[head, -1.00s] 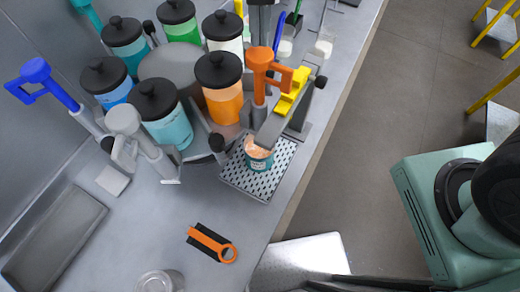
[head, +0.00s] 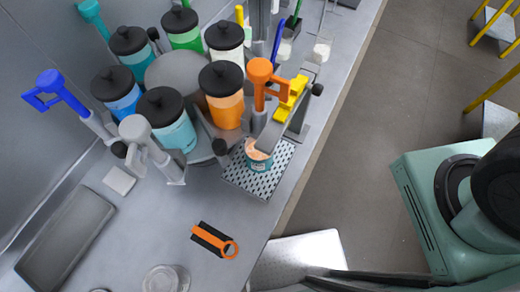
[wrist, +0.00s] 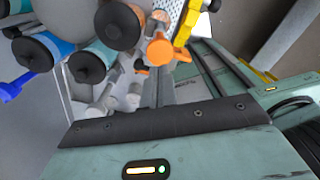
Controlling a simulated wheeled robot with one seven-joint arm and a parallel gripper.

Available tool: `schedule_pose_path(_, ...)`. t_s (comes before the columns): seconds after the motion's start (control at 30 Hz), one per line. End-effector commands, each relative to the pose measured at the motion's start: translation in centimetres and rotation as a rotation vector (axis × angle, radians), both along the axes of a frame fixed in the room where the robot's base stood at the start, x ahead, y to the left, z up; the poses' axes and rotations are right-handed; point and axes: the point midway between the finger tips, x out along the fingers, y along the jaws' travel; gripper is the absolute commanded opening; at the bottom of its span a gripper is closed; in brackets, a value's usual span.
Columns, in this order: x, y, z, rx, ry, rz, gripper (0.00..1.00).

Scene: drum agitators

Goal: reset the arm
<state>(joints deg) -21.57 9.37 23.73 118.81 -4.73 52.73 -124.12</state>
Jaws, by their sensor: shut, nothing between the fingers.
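My gripper (wrist: 165,120) fills the lower part of the wrist view as a green housing with a dark screwed plate. It is shut and holds nothing; its fingertips are hard to make out. In the head view my gripper does not show clearly. It is clear of the counter's objects as far as I can see. My green arm parts are at the right of the head view.
The counter (head: 130,235) bears several lidded jars around a grey turntable (head: 185,78). An orange-handled dispenser (head: 262,75) stands beside a small cup (head: 257,158) on a perforated tray (head: 262,185). An orange ring tool (head: 213,240) lies in front. Yellow-framed stools (head: 497,28) stand right.

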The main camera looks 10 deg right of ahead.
Motion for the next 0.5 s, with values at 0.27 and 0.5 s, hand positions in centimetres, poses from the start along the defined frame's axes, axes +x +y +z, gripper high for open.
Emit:
schedule_pose_path(0.27,0.0,0.0,2.0,0.001,-0.001,0.001,0.00)
schedule_pose_path(0.5,0.0,0.0,2.0,0.000,0.000,0.001,0.00)
